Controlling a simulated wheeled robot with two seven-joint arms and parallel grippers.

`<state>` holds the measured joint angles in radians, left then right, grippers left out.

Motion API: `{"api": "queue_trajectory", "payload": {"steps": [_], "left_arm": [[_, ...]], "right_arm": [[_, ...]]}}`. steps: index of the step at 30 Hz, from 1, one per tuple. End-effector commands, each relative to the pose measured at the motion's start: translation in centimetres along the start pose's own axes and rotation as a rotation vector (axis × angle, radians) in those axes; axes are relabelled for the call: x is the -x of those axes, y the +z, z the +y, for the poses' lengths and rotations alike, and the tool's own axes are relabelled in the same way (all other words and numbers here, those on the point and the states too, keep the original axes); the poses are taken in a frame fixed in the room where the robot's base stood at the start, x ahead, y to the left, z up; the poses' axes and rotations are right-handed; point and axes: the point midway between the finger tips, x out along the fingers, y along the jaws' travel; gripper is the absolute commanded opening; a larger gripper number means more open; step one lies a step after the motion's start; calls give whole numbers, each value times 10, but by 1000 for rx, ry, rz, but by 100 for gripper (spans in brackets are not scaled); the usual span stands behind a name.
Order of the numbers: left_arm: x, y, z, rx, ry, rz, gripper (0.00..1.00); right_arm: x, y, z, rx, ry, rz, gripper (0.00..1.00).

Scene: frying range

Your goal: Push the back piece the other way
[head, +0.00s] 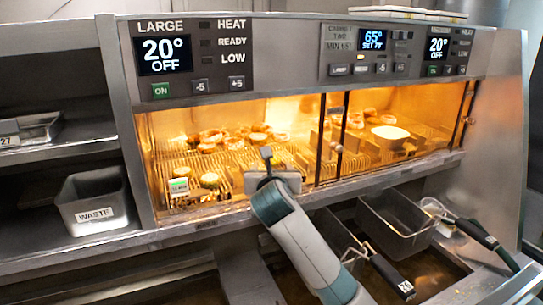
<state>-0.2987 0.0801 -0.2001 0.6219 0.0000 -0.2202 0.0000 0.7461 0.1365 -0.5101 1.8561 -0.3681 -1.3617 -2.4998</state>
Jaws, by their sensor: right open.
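Several golden-brown fried pieces lie on the wire rack (235,170) inside the lit cabinet. Ring-shaped pieces (210,136) and a rounder piece (260,128) lie toward the back. I cannot tell which one is the back piece. My right gripper (266,154) is open at the cabinet's front opening, in front of and apart from the back pieces. Its hand hides part of the rack behind it. My left gripper is out of view.
The cabinet's front ledge (400,172) runs below the opening. Dark upright bars (320,140) divide the opening to the right of my gripper. A pale round item (390,133) lies in the right bay. Fryer baskets (397,222) hang below right; a waste bin (93,205) stands left.

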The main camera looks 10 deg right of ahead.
Motion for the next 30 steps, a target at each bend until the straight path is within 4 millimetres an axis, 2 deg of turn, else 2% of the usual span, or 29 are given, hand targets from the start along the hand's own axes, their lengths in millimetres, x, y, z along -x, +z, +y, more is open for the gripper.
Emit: {"api": "queue_trajectory", "payload": {"steps": [1,9,15,21,30], "left_arm": [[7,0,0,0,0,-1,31],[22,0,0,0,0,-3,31],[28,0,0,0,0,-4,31],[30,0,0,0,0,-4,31],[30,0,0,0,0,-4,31]], "right_arm": [[-8,3,0,0,-2,3,59],[-50,3,0,0,-1,2,59],[-70,2,0,-1,-1,1,59],[-79,1,0,0,0,-1,59],[-80,0,0,0,0,-1,59]]}}
